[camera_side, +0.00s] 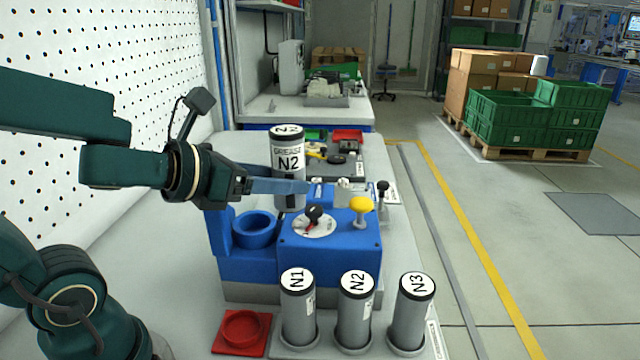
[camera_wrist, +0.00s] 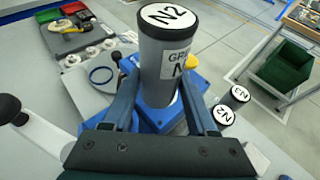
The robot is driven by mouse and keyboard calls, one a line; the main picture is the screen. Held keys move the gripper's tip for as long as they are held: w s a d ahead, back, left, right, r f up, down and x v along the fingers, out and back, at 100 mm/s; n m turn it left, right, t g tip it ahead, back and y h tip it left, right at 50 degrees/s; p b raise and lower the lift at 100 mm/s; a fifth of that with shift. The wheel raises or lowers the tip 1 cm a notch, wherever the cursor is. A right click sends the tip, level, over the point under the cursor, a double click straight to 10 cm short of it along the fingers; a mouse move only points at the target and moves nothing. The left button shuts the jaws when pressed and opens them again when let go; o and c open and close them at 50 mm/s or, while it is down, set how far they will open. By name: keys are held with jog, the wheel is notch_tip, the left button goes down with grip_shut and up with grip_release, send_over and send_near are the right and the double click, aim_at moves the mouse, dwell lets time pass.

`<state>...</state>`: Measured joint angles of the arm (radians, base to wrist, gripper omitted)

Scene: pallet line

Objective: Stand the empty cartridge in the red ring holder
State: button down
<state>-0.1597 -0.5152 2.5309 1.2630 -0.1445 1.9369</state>
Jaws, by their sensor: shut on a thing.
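A grey cartridge (camera_side: 288,160) with a white cap and label reading "GREASE N2" stands upright in my gripper (camera_side: 290,186). In the wrist view the cartridge (camera_wrist: 165,60) sits between the two fingers of my gripper (camera_wrist: 160,85), which are shut on it.
A blue machine (camera_side: 330,255) has an empty round socket (camera_side: 255,230), a black-knobbed dial (camera_side: 314,215) and a yellow knob (camera_side: 361,206). Capped cartridges N1 (camera_side: 298,310), N2 (camera_side: 356,312) and N3 (camera_side: 411,312) stand in a front rack, right of the red holder. Small bins lie behind.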

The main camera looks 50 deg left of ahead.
aim_at(294, 150)
jog(key=shift+w+d+r, duration=0.15)
jog(key=shift+d+r, duration=0.1)
jog(key=shift+d, duration=0.15)
jog(key=shift+n+y, duration=0.7)
jog(key=shift+y, duration=0.1)
jog(key=r, duration=0.1)
jog(key=w+d+r, duration=0.1)
jog(key=r, duration=0.2)
jog(key=shift+w+d, duration=0.15)
jog(key=shift+w, duration=0.2)
jog(key=s+a+r+n+g+y, duration=0.3)
jog(key=a+r+n+g+y, duration=0.2)
jog(key=n+g+y, duration=0.5)
jog(key=shift+s+a+r+n+g+y, duration=0.35)
jog(key=shift+a+n+y, duration=0.55)
jog(key=shift+n, duration=1.2)
jog(key=shift+a, duration=0.1)
notch_tip(294, 150, down, 18)
jog(key=shift+r, duration=0.25)
jog(key=shift+f, duration=0.1)
